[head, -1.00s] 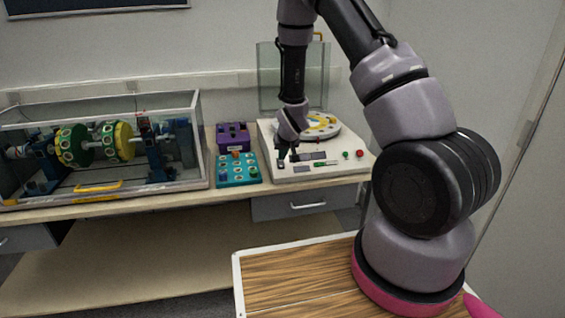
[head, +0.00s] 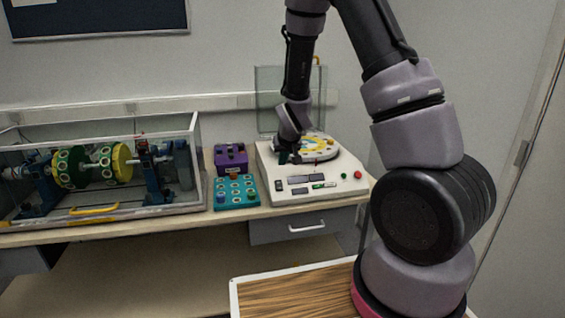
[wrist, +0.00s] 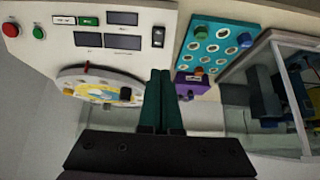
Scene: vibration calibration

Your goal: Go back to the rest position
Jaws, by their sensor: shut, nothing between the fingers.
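My gripper (head: 284,157) is in the head view above the left part of the white calibration machine (head: 290,189), close to its round turntable (head: 318,148). In the wrist view the two dark green fingers of my gripper (wrist: 162,72) lie together with nothing between them. The machine's white panel (wrist: 100,22) shows there with dark displays, a black switch (wrist: 158,37), a green button (wrist: 39,32) and a red button (wrist: 10,29). The turntable (wrist: 75,84) is left of the fingers. I cannot tell how high the fingertips are above the machine.
A teal tray (head: 236,205) with round pieces and a purple box (head: 231,158) stand left of the machine. A clear case (head: 195,165) with a rotor (head: 90,168) stands further left. A clear upright panel (head: 272,90) is behind the machine. The wooden surface (head: 290,300) by my base is bare.

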